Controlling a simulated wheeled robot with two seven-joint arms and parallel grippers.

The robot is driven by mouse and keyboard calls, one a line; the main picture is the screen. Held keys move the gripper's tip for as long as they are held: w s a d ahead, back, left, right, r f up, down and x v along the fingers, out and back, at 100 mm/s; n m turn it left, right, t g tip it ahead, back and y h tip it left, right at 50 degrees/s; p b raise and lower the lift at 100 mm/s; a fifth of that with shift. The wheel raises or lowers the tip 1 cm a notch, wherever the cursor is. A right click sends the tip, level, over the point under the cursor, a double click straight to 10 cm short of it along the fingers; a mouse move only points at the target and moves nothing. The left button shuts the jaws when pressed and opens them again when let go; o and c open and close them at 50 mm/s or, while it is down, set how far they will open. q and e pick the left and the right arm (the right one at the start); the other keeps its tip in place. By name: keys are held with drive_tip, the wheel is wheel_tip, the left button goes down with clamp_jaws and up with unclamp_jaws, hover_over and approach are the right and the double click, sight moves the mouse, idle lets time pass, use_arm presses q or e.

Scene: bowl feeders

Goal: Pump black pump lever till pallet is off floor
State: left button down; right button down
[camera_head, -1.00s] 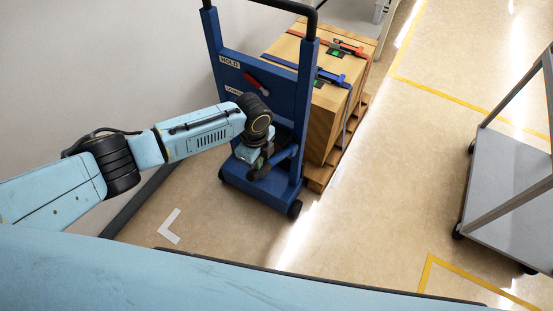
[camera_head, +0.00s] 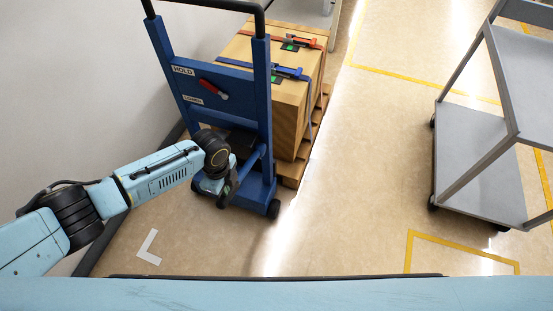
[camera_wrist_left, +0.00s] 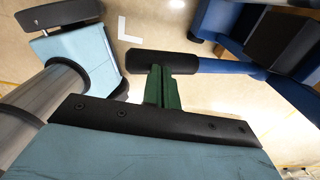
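The blue pallet lifter (camera_head: 258,190) stands left of centre in the head view. Its pump lever is a blue rod with a black grip, seen in the left wrist view (camera_wrist_left: 150,62). My left gripper (camera_head: 226,188) is at the lever's outer end. In the left wrist view its green fingers (camera_wrist_left: 163,88) lie close together, with their tips at the black grip. They do not appear to wrap it; contact is unclear. The wooden pallet (camera_head: 291,174) lies under a strapped wooden crate (camera_head: 288,103). Any gap below the pallet is not clear. My right gripper is not in view.
A red lever (camera_head: 214,90) sits on the lifter between the HOLD and LOWER labels. A grey shelf cart (camera_head: 480,178) stands at the right. A wall runs along the left. The floor between lifter and cart is clear, with yellow tape lines.

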sight(226, 203)
use_arm(q)
drive_tip(key=shift+s+a+f+b, duration=0.1)
drive_tip(key=shift+s+f+b, duration=0.2)
drive_tip(key=shift+f+b, duration=0.55)
drive_tip(key=shift+s+a+f+b, duration=0.1)
drive_tip(key=shift+s+f+b, duration=0.2)
drive_tip(key=shift+f, duration=1.05)
drive_tip(key=shift+s+a+f+b, duration=0.1)
drive_tip(key=shift+s+f+b, duration=0.2)
drive_tip(key=shift+f+b, duration=0.55)
drive_tip(key=shift+f+p, duration=0.25)
drive_tip(key=shift+p, duration=0.05)
drive_tip(key=shift+w, duration=0.1)
